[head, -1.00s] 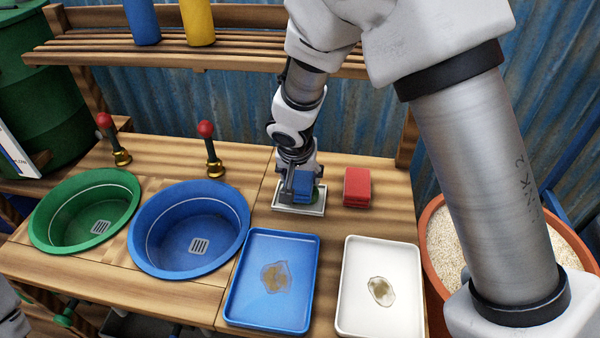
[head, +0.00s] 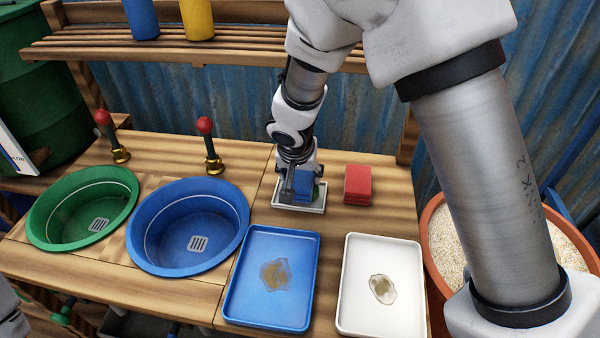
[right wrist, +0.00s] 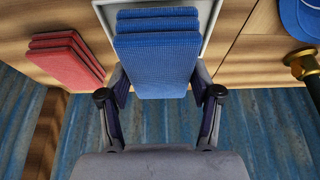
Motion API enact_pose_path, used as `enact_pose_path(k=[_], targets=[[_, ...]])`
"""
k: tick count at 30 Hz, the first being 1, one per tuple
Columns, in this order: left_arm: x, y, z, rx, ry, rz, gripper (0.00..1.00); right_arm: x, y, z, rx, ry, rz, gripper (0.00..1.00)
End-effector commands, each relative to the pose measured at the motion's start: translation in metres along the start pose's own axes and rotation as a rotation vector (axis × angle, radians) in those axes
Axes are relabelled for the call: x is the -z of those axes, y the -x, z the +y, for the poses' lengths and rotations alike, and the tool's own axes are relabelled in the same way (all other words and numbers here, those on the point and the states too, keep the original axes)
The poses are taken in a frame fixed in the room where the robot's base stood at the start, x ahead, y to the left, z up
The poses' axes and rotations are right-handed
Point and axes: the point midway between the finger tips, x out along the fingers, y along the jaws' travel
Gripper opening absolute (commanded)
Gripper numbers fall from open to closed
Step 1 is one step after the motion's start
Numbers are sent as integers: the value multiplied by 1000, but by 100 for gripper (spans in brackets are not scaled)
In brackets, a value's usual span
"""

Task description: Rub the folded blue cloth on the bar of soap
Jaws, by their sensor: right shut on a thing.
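The folded blue cloth (head: 303,187) is a thick layered block at the small white dish (head: 285,203) on the wooden counter. My right gripper (head: 297,180) is shut on it from above. In the right wrist view the cloth (right wrist: 155,65) sits between the two fingers of my right gripper (right wrist: 160,88), with the white dish rim (right wrist: 211,25) beside it. The bar of soap is mostly hidden; only a sliver of dark green shows at the cloth's right side, and I cannot tell whether cloth and soap touch. My left gripper is out of view.
A folded red cloth (head: 357,185) lies just right of the dish. In front are a blue tray (head: 240,310) and a white tray (head: 350,318), each with a brownish stain. A blue basin (head: 168,250), a green basin (head: 50,235) and red-knobbed taps (head: 205,126) stand left.

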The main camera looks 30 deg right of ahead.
Motion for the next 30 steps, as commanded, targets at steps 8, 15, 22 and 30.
enact_pose_path(k=[8, 15, 22, 30], targets=[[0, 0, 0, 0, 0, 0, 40, 0, 0, 0, 0, 0, 0, 36], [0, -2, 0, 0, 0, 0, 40, 0, -1, 0, 0, -1, 0, 36], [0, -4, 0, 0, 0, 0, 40, 0, -1, 0, 0, -2, 0, 36], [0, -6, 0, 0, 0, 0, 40, -1, -2, 0, -1, 0, -1, 36]])
